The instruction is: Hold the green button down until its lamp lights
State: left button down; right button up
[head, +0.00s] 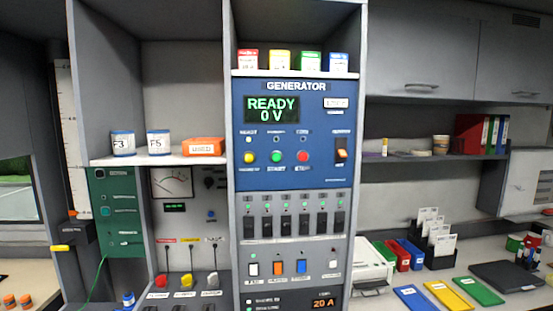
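The green button (276,157) sits on the blue generator panel (320,176), between a yellow button (249,157) and a red button (302,157). A label under it appears to read START. A small lamp (276,139) is above it and looks dark. The panel's display (272,109) reads "READY 0 V" in green. An orange-black switch (341,151) is at the panel's right. Neither of my grippers is in view, and nothing covers the button.
A shelf (295,74) with several coloured boxes is above the panel. Below is a row of black switches (308,224). Left are a shelf (180,160) with two white jars and an orange box, and levers (186,282). Right is a counter (385,296) with folders and a laptop.

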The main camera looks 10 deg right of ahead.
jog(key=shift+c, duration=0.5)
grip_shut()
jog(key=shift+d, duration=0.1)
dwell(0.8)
